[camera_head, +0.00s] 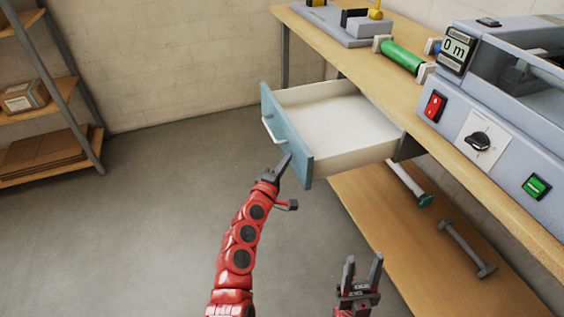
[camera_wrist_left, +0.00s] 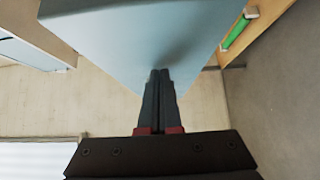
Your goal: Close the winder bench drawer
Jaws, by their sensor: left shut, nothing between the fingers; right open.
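The winder bench drawer (camera_head: 336,118) stands pulled out from under the bench top, and its white inside looks empty. Its blue front panel (camera_head: 293,150) carries a pale bar handle (camera_head: 269,130). My left gripper (camera_head: 288,158) is shut and empty, with its fingertips at the lower part of the blue front, right of the handle. In the left wrist view, the shut fingertips (camera_wrist_left: 159,73) are up against or very close to the blue panel (camera_wrist_left: 140,40); I cannot tell whether they touch. My right gripper (camera_head: 363,266) is open and empty, low in the head view, beside the lower shelf.
The wooden bench (camera_head: 405,98) bears the laminator (camera_head: 490,115) and a green roll (camera_head: 402,57). Its lower shelf (camera_head: 372,213) holds bars. A shelf rack (camera_head: 72,120) with boxes stands at the left. The grey floor (camera_head: 165,200) before the drawer is clear.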

